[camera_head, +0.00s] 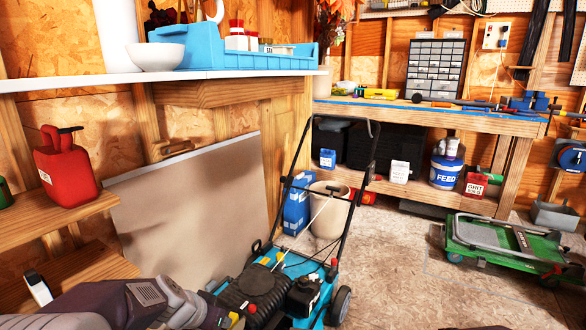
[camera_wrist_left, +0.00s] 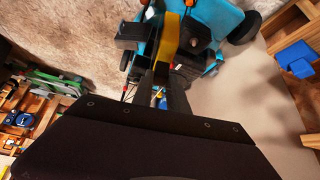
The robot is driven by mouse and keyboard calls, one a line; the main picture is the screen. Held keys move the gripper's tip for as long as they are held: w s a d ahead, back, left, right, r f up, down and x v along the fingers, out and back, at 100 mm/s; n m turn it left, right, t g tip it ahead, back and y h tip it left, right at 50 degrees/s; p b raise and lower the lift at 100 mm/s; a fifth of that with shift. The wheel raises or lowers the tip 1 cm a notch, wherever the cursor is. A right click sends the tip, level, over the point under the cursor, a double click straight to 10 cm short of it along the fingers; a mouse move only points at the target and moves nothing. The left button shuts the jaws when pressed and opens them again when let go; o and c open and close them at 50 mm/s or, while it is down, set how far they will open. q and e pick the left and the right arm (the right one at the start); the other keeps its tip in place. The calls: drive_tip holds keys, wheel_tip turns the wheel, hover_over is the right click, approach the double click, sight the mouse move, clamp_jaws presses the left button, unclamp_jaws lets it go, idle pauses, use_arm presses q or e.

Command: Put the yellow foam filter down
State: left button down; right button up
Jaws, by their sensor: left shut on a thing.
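The yellow foam filter (camera_wrist_left: 171,32) shows as a thin yellow strip between the two dark fingers of my left gripper (camera_wrist_left: 163,42) in the left wrist view. The gripper is shut on it. In the head view my left arm comes in from the bottom left, and the left gripper (camera_head: 222,318) is at the bottom edge, in front of the mower. My right gripper is not in view.
A white-topped shelf (camera_head: 230,75) with a blue tray (camera_head: 200,57) is at upper left. A red can (camera_head: 66,170) stands on a lower wooden shelf. A workbench (camera_head: 430,118) is at the back. A green cart (camera_head: 500,240) stands right; floor between is clear.

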use_arm(q)
drive_tip(key=s, duration=0.3)
drive_tip(key=s+a, duration=0.1)
drive_tip(key=shift+s+f, duration=0.25)
drive_tip(key=shift+s, duration=0.05)
drive_tip(key=shift+d, duration=0.1)
idle(0.4)
